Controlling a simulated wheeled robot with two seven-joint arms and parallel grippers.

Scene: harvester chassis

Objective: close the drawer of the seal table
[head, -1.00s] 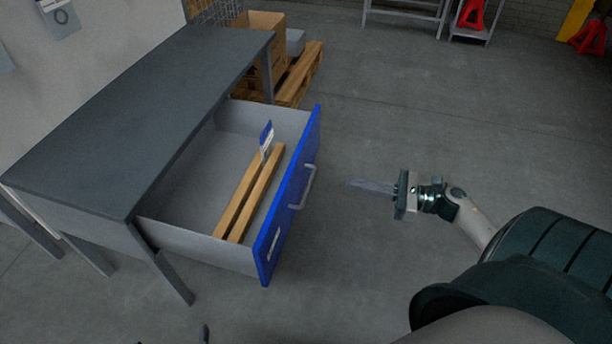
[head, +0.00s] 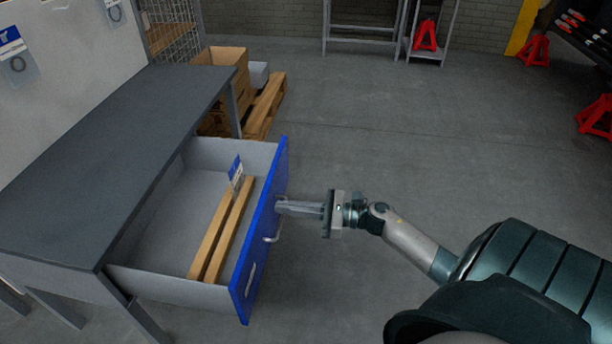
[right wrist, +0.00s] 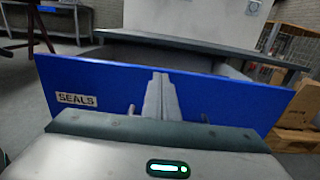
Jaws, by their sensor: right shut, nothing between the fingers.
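The seal table (head: 110,140) has a dark grey top and stands at the left in the head view. Its drawer (head: 160,215) is pulled far out to the right, with a blue front (head: 252,270) and a metal handle (head: 275,230). The right wrist view shows the blue front (right wrist: 225,100) with a "SEALS" label (right wrist: 76,100). The fingers (right wrist: 160,95) hide part of the handle. My left gripper is out of view.
Inside the drawer lie two wooden strips (head: 222,230) and a blue-and-white tag (head: 235,172). A pallet (head: 266,105) with a cardboard box (head: 222,70) stands behind the table. Red jack stands (head: 426,36) are at the back. The floor right of the drawer is clear.

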